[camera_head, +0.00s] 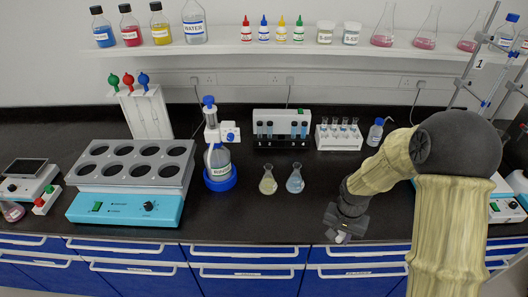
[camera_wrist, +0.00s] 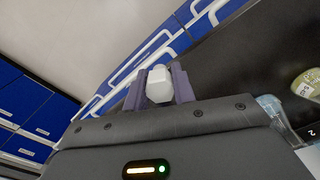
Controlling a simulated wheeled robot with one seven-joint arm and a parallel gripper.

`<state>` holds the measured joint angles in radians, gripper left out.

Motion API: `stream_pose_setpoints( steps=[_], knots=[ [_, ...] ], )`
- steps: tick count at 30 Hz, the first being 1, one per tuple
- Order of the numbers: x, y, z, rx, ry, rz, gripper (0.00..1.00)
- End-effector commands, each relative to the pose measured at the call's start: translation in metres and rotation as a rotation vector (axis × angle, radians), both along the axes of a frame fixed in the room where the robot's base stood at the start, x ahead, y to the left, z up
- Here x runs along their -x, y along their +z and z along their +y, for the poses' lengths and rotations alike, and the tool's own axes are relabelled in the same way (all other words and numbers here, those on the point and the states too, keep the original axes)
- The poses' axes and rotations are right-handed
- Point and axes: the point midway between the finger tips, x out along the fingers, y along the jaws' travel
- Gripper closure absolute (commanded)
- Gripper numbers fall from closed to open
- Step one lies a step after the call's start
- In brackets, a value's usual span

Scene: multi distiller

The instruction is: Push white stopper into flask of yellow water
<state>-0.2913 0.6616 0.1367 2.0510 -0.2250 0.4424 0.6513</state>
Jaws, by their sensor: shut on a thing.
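My gripper (camera_head: 343,233) is at the front edge of the black bench, right of the two flasks. It is shut on the white stopper (camera_wrist: 159,81), which shows between its two fingers in the wrist view. In the head view the stopper (camera_head: 342,238) is a small white spot at the fingertips. The flask of yellow water (camera_head: 268,184) stands upright on the bench, left of my gripper. Its mouth looks open. In the wrist view a yellowish labelled flask (camera_wrist: 305,92) is partly visible at the right edge.
A flask of blue liquid (camera_head: 295,183) stands just right of the yellow one. A dispenser bottle (camera_head: 219,165) is to their left. A test-tube rack (camera_head: 338,139) and a small wash bottle (camera_head: 375,133) stand behind. The bench between gripper and flasks is clear.

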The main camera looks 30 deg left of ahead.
Motion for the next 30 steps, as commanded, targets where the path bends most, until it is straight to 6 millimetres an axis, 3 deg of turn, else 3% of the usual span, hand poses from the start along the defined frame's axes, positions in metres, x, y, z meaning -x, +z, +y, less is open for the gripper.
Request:
stream_pose_setpoints(
  steps=[14, 24, 30],
  knots=[
    [-0.027, -0.055, -0.075, 0.006, 0.010, 0.002, 0.95],
    [-0.033, -0.117, -0.158, -0.008, 0.037, 0.007, 0.95],
    [-0.032, -0.124, -0.167, -0.011, 0.048, 0.005, 0.95]
  ],
)
